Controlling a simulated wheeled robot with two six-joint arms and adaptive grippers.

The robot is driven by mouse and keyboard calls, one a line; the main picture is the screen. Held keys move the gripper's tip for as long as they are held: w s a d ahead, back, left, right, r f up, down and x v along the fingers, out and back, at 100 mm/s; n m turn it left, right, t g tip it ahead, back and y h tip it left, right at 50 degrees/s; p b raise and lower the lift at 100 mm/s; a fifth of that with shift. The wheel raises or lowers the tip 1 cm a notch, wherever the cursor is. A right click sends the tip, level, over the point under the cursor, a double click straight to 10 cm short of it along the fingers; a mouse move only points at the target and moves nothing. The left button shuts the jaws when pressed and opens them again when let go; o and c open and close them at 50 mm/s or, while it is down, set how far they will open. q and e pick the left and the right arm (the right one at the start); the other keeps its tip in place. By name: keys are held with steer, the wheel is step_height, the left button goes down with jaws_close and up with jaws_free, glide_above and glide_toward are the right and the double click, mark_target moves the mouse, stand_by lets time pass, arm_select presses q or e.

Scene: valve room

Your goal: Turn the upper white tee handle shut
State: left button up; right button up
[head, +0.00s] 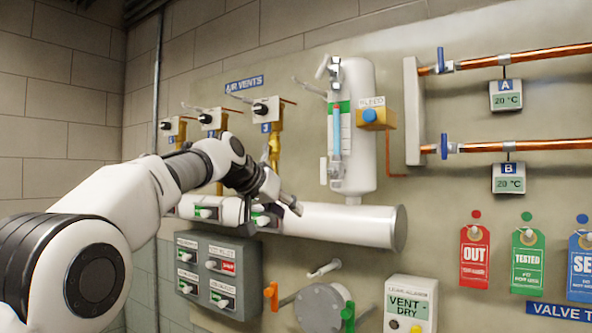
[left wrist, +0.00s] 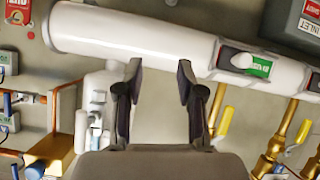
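The upper white tee handle (head: 322,67) sits at the top of the sight glass (head: 337,128), beside a white upright vessel (head: 360,150) in the head view. A lower white fitting (head: 324,171) is at the glass's foot. My left gripper (head: 281,206) is in front of the horizontal white pipe, below and left of the sight glass, clear of the handle. In the left wrist view its two dark fingers (left wrist: 158,75) are apart with nothing between them. That view looks upside down; the upper handle cannot be made out there. My right gripper is out of view.
The horizontal white pipe (head: 345,223) crosses below the vessel. Vent valves (head: 265,110) are at the upper left. A blue-knobbed bleed box (head: 378,117) is right of the glass. A grey switch box (head: 220,270) and a round flange (head: 322,308) are below.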

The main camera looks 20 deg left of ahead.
arm_select(q)
steer(key=d+r+n+t+h+p, duration=0.1)
steer(key=d+r+n+p, duration=0.2)
steer(key=r+n+p, duration=0.5)
steer(key=n+t+h+p, duration=0.1)
steer(key=n+t+p, duration=0.2)
steer(key=n+p, duration=0.8)
glide_toward(321, 66)
steer(key=w+d+f+n+b, duration=0.2)
steer(key=w+f+n+b, duration=0.1)
steer(key=w+f, duration=0.15)
step_height(321, 66, up, 4)
steer(key=s+n+t+p, duration=0.2)
steer(key=s+n, duration=0.1)
steer(key=n, duration=0.3)
steer(key=p+x, duration=0.1)
steer(key=x, duration=0.1)
steer(key=p+x, duration=0.1)
steer(key=x, duration=0.2)
steer(key=f+p+x, duration=0.1)
steer(key=x, duration=0.2)
steer(key=shift+w+a, duration=0.15)
steer(key=shift+a, duration=0.25)
steer(key=shift+w+d, duration=0.1)
steer(key=shift+w, duration=0.05)
jaws_close()
